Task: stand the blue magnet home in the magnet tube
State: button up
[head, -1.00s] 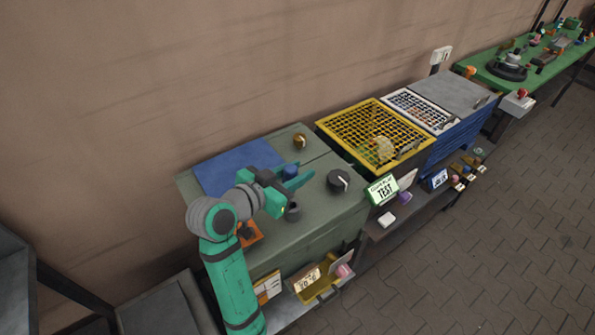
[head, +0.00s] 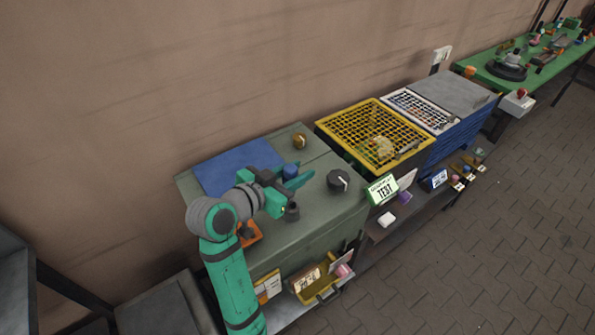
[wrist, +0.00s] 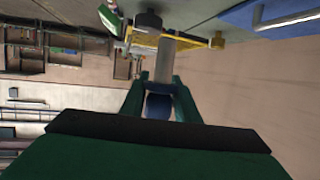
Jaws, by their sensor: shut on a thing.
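The blue magnet (head: 291,171) is between the jaws of my gripper (head: 293,180), above the grey-green cabinet top. In the wrist view the dark blue magnet (wrist: 158,106) sits between the two green fingers of my gripper (wrist: 158,95), which are shut on it. A pale grey cylinder (wrist: 165,62) shows just beyond it; I cannot tell if it belongs to the magnet. A short dark grey cylinder, which looks like the magnet tube (head: 292,212), stands on the cabinet top in front of my gripper, partly hidden by my wrist. The magnet is apart from it.
The cabinet top holds a blue mat (head: 238,167), a black dial (head: 339,181), a brass knob (head: 299,141) and an orange piece (head: 250,233) beside my arm. A yellow grid crate (head: 345,122) stands to the right. The cabinet's front right corner is bare.

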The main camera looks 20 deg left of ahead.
jog(key=shift+f, duration=3.95)
notch_tip(320, 180, up, 7)
dwell(1.7)
jog(key=shift+r, duration=0.15)
jog(key=shift+f, duration=0.45)
dwell(1.4)
